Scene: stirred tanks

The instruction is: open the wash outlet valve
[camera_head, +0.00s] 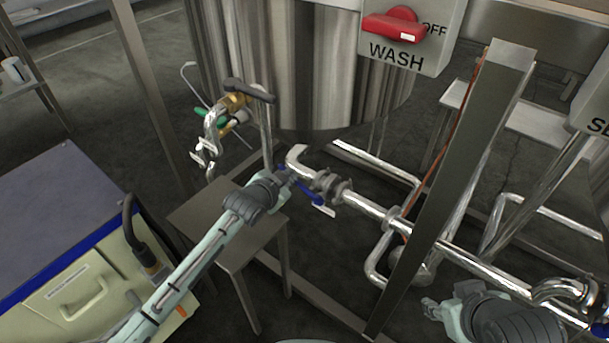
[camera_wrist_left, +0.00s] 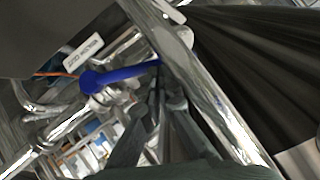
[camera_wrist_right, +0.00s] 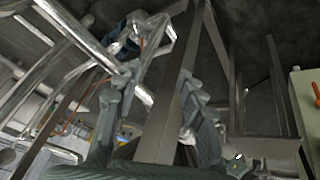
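The wash outlet valve's blue lever (camera_head: 310,192) sits on a steel pipe below the tank marked WASH. In the left wrist view the blue lever (camera_wrist_left: 125,75) runs from its round hub to a tip at my fingers. A white tag (camera_wrist_left: 83,54) is beside the hub; its print is unreadable. My left gripper (camera_head: 284,177) is at the lever's free end. Its fingers (camera_wrist_left: 163,85) are close together, and whether they grip the lever is unclear. My right gripper (camera_head: 436,308) is away at lower right; its fingers (camera_wrist_right: 158,85) are spread and empty.
A steel post (camera_head: 455,180) slants between my two grippers. A small metal table (camera_head: 238,250) stands under my left arm. A red switch (camera_head: 396,24) on the WASH box points toward OFF. Another valve with a dark handle (camera_head: 250,91) is at the tank's left. A blue-topped cabinet (camera_head: 60,215) is at left.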

